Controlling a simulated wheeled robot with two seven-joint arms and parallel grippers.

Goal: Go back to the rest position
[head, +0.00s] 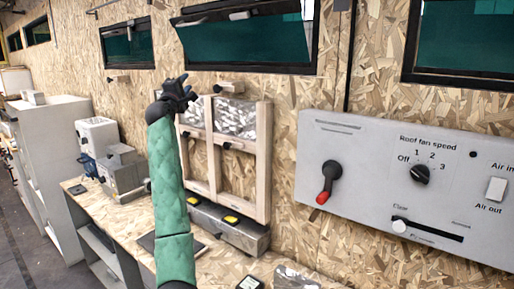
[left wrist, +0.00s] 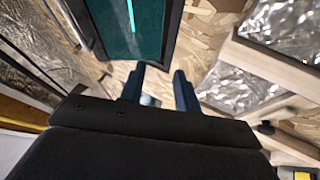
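My left arm reaches up from the bottom of the head view in a green sleeve. My left gripper (head: 180,90) is raised in front of the chipboard wall, near the top of the wooden frame and below the windows. In the left wrist view the left gripper (left wrist: 160,85) has its two blue fingers spread apart, with nothing between them. It is open and empty. My right gripper is in neither view.
A grey control panel (head: 450,215) with a red-tipped lever (head: 328,182) and fan knob is on the right wall. A wooden frame (head: 263,160) stands on a grey box (head: 240,236) behind my arm. Windows (head: 245,38) line the upper wall. White cabinets (head: 45,165) stand at left.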

